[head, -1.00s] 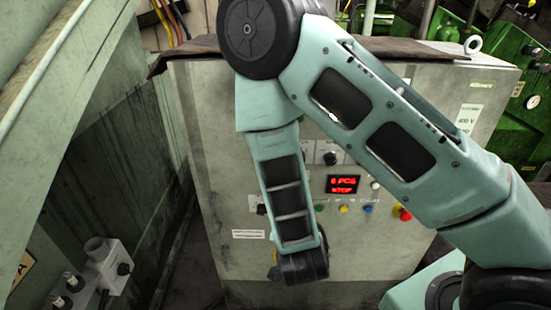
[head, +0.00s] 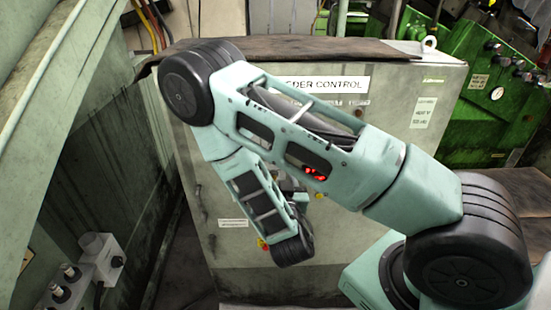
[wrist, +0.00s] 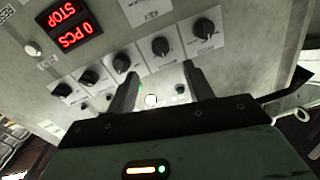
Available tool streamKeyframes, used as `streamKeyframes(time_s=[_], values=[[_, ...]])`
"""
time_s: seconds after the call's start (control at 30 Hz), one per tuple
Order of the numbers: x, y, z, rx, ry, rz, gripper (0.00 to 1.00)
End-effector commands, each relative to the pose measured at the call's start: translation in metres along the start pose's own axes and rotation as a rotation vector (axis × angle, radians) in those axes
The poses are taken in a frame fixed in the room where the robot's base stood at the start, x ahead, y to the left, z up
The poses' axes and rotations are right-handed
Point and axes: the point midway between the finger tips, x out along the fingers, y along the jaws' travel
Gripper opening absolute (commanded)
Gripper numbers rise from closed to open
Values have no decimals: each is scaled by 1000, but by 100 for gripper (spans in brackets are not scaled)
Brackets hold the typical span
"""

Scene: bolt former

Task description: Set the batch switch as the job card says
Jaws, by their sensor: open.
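In the wrist view my gripper (wrist: 162,72) is open and empty. Its two dark fingers point at a row of black rotary knobs on the grey panel. One knob (wrist: 160,46) lies just beyond the gap between the fingertips, apart from them as far as I can tell. Another knob (wrist: 206,27) is to its right, and a third knob (wrist: 122,57) is to its left. The labels are tilted and too blurred to tell which knob is the batch switch. A red display (wrist: 70,23) shows STOP and a PCS count. I cannot identify the job card.
The feeder control cabinet (head: 420,85) stands ahead, with my arm across its front. A small white button (wrist: 152,101) shows between the fingers. A grey box with switches (head: 75,285) is at lower left. Green machinery (head: 490,115) stands at right.

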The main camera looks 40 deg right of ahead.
Motion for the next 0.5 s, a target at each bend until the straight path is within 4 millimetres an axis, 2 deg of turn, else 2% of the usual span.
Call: streamKeyframes(time_s=[0.03, 0.3, 0.5], values=[[10, 0, -8, 0, 4, 2, 52], [62, -1, -7, 1, 2, 1, 52], [88, -1, -5, -1, 1, -1, 52]])
